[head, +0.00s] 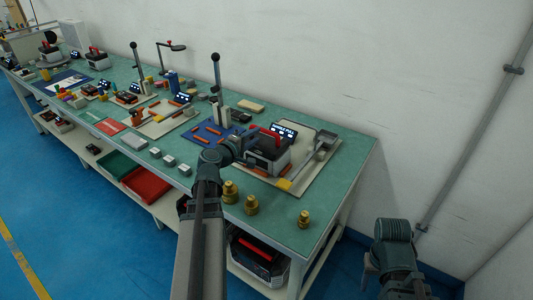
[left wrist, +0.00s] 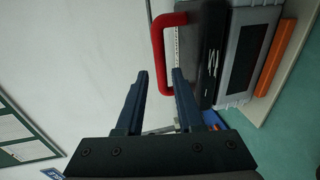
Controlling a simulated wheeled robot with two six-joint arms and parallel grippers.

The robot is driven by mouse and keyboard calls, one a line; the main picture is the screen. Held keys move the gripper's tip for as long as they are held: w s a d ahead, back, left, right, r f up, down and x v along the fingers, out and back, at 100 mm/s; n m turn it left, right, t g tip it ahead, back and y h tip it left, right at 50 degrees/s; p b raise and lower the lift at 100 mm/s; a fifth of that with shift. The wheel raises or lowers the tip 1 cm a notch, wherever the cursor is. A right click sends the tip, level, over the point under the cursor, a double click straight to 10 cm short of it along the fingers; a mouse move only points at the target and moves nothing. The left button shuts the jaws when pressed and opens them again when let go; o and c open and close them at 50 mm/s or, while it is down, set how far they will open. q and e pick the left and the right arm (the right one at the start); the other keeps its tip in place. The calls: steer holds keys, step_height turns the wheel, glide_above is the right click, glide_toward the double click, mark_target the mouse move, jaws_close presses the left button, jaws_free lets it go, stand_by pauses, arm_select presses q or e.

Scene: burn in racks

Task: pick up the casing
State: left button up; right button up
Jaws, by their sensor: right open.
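The casing (head: 266,152) is a dark and grey box with a red handle, sitting on a pale fixture board at the near right end of the bench. In the left wrist view its red handle (left wrist: 157,55) is at the top centre, with the grey and black body (left wrist: 238,50) to its right. My left gripper (left wrist: 159,75) is open. Its two dark fingers are apart, and the handle's lower end shows between their tips; I cannot tell whether they touch. In the head view my left gripper (head: 243,148) is beside the casing. My right arm (head: 394,240) is low at the right, off the bench; its fingers are not clear.
A lit display (head: 284,132) stands behind the casing, with a grey clamp (head: 325,142) to its right. Brass fittings (head: 250,205) stand along the front edge. A blue mat (head: 205,135) lies left of the casing. Another box (head: 258,258) sits on the lower shelf. The wall is close behind.

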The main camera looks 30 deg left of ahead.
mark_target(263, 131)
arm_select(q)
steer(key=shift+w+f, duration=0.2)
steer(key=shift+w, duration=0.9)
steer(key=shift+w+f, duration=0.2)
steer(key=shift+w, duration=0.85)
steer(key=w+b, duration=0.1)
steer(key=w, duration=0.1)
steer(key=w+f, duration=0.1)
steer(key=w, duration=0.2)
steer(key=shift+f+b, duration=0.15)
steer(key=shift+b, duration=0.25)
steer(key=shift+d, duration=0.1)
jaws_close()
